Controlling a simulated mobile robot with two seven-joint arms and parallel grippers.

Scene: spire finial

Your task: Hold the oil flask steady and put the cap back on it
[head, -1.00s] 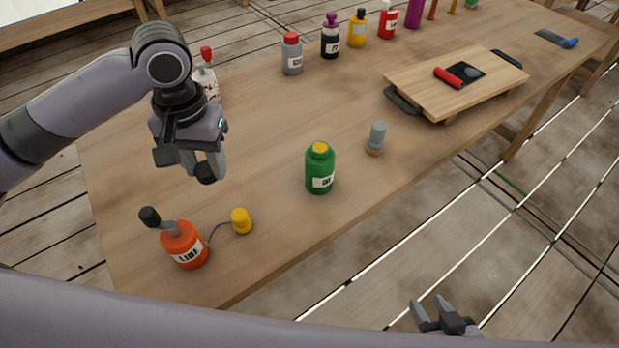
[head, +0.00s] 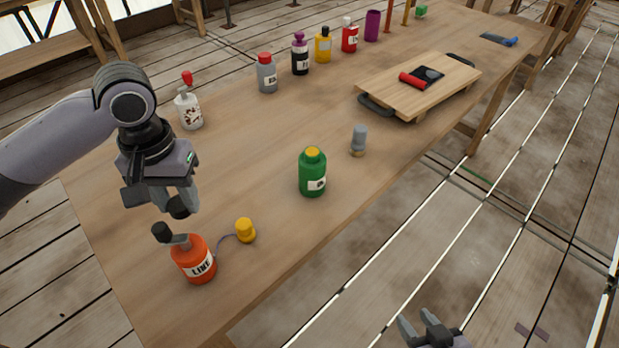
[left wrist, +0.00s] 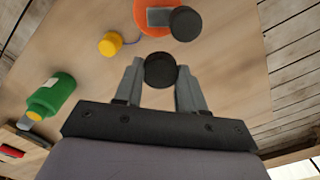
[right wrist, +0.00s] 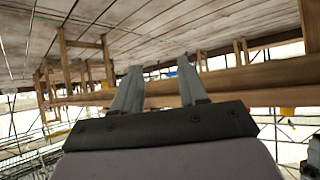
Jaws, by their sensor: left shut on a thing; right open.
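My left gripper (head: 178,206) is shut on a round black cap (left wrist: 160,70), held above the table close to the orange bottle (head: 194,262). That bottle stands upright with a label, a grey side arm and a black knob (head: 162,232). A yellow cap (head: 245,230) lies beside it, joined by a thin cord; it also shows in the left wrist view (left wrist: 110,44). A green bottle (head: 312,175) with a yellow top stands to the right, its label too small to read. I cannot tell which is the oil flask. My right gripper (head: 418,318) is open and empty, off the table's front edge.
A grey stopper-like piece (head: 359,141) stands behind the green bottle. A wooden tray (head: 432,90) with dark handles holds a red roll (head: 415,81). A white bottle (head: 189,112) and several other bottles line the back. The table between is clear.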

